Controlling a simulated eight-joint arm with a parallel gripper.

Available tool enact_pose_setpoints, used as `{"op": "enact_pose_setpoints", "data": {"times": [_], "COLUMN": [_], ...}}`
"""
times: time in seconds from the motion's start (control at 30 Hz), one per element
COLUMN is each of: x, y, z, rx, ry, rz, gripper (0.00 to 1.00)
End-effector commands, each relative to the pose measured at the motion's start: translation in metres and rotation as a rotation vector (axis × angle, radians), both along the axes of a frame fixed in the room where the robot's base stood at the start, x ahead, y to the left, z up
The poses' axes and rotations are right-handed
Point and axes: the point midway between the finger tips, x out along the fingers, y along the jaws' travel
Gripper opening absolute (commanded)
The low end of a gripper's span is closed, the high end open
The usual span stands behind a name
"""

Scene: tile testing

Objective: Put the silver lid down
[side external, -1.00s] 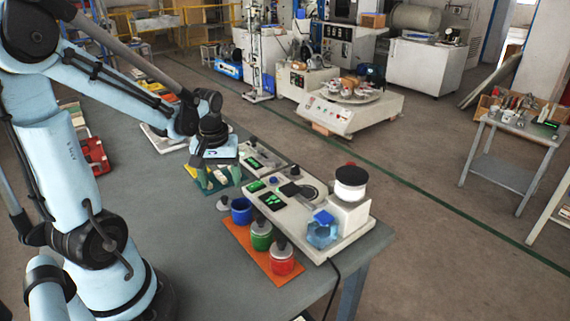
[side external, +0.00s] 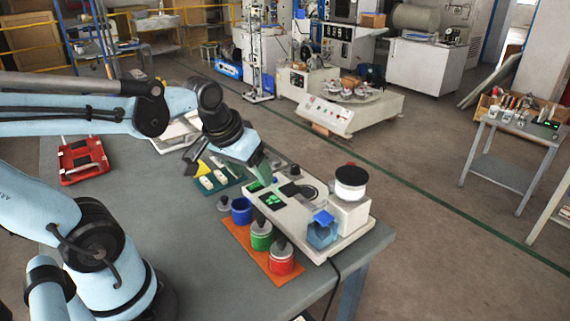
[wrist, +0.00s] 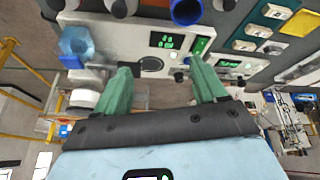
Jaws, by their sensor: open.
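A small silver lid (side external: 223,204) with a dark knob lies on the table just left of the open blue jar (side external: 241,211). The green jar (side external: 261,239) and the red jar (side external: 281,262) stand in line with it on an orange mat (side external: 240,238), each topped by a grey lid. My gripper (side external: 264,164) is tilted over the back end of the white instrument, away from the jars. In the wrist view its two green fingers (wrist: 162,76) are spread with nothing between them. The blue jar (wrist: 186,10) shows at the top edge there.
The white instrument (side external: 300,215) with green displays and a light blue cup (side external: 322,232) stands right of the jars. A teal tray (side external: 208,190) with pale pieces lies behind them. A red case (side external: 84,160) is at the far left. The table left of the mat is clear.

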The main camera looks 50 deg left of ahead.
Motion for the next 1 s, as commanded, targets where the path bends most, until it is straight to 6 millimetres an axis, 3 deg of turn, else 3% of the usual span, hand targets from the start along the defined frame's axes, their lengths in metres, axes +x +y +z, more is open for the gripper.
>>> {"op": "enact_pose_setpoints", "data": {"times": [0.1,0.3,1.0], "x": [-0.001,-0.001,-0.001], "y": [-0.034,-0.058,-0.058], "z": [0.001,0.002,0.002], "rx": [0.043,0.078,0.080], "ry": [-0.094,-0.177,-0.181], "rz": [-0.186,-0.323,-0.328], "gripper": [0.71,0.71,0.71]}}
